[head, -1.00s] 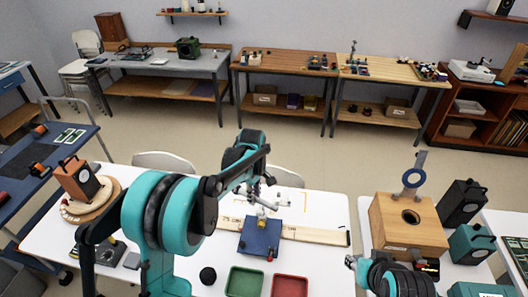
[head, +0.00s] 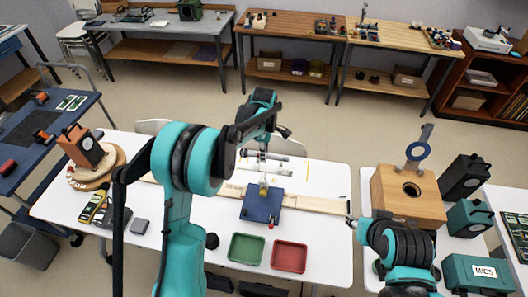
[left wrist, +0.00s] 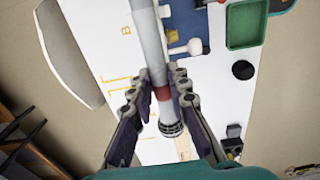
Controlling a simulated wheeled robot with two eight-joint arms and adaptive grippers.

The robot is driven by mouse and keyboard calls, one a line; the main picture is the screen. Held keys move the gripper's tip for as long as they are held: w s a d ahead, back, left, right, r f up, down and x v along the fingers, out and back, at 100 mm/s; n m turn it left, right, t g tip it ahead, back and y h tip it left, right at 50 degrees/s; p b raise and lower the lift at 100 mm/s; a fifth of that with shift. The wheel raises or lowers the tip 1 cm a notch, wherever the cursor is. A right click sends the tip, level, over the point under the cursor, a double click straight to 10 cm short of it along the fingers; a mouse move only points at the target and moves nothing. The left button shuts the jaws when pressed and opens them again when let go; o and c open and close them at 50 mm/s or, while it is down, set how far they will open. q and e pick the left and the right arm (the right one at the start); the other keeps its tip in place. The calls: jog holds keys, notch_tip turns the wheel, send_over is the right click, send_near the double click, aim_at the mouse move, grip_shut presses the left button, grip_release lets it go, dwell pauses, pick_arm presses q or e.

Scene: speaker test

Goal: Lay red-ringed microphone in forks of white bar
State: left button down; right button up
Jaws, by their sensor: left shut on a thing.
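The red-ringed microphone is a grey cylinder (left wrist: 152,45) with a red ring and a dark mesh head in the left wrist view. My left gripper (left wrist: 160,97) is shut on it around the ring. In the head view my left gripper (head: 264,150) is over the table behind the blue base (head: 262,208), and the microphone is small and partly covered. A white fork-like part (left wrist: 187,48) shows beside the microphone in the left wrist view, over the blue base. I cannot tell whether it touches the microphone. My right gripper (head: 351,221) is at the table's right edge; its fingers are too small to read.
A green tray (head: 247,236) and a red tray (head: 290,244) lie in front of the blue base. A black ball (head: 212,241) is left of them. A wooden plank (head: 318,204) runs behind the base. A wooden box (head: 385,188) stands on the right table.

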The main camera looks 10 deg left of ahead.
aim_at(265, 169)
pick_arm(q)
jog(key=shift+f+b, duration=1.55)
jog(key=shift+f, duration=0.95)
jog(key=shift+d, duration=0.15)
jog(key=shift+f+b, duration=0.25)
jog(key=shift+b, duration=0.1)
jog(key=c, duration=1.4)
grip_release()
jog(key=shift+o, duration=0.2)
